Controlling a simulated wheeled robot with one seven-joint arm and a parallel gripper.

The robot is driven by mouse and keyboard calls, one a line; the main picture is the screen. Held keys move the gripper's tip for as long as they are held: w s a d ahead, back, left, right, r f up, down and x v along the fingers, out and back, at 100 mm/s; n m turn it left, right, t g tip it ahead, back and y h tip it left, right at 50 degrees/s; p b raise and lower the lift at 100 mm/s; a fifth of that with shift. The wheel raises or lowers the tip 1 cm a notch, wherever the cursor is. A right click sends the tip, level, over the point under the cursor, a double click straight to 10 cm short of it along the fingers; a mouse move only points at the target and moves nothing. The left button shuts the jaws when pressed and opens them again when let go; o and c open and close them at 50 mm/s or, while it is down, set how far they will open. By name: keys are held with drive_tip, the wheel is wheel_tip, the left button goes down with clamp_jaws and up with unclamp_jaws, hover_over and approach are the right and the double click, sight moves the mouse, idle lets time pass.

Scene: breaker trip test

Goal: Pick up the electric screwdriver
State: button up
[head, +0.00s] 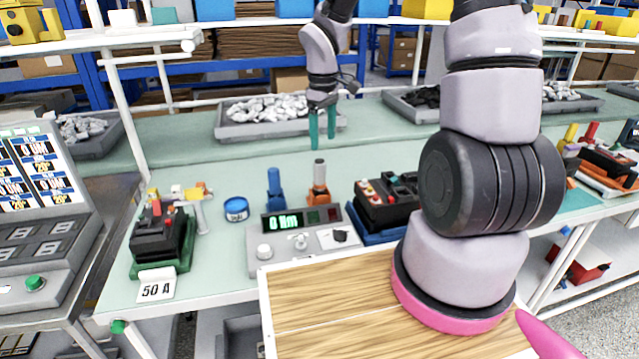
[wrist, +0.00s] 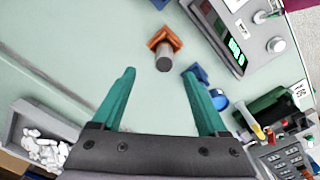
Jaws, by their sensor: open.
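My gripper (head: 322,138) has green fingers and hangs open and empty above the bench, over its middle. In the wrist view my gripper (wrist: 158,73) has its fingers wide apart. A grey-topped upright piece in an orange base (head: 319,184) stands on the bench below it; in the wrist view this orange piece (wrist: 164,44) shows just beyond the fingertips, between their lines. A blue upright piece (head: 274,186) stands left of it, partly behind a finger in the wrist view. I cannot tell for sure which piece is the electric screwdriver.
A grey tester with a green display (head: 290,222) sits in front of the upright pieces. A black breaker on a green base (head: 160,240), with a "50 A" card (head: 156,284), is at left. A blue tape roll (head: 236,209) lies between. A grey parts tray (head: 222,122) is behind.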

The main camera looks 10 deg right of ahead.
sight(318, 161)
drive_tip(key=shift+n+g, duration=0.3)
drive_tip(key=shift+n, duration=0.2)
drive_tip(key=f, duration=0.2)
drive_tip(key=a+f, duration=0.1)
drive_tip(key=f, duration=0.5)
drive_tip(key=shift+w+a+f, duration=0.1)
drive_tip(key=shift+w+a, duration=0.05)
drive_tip(key=shift+w, duration=0.1)
wheel_tip(318, 161, down, 6)
drive_tip(key=shift+r, duration=0.15)
clamp_jaws()
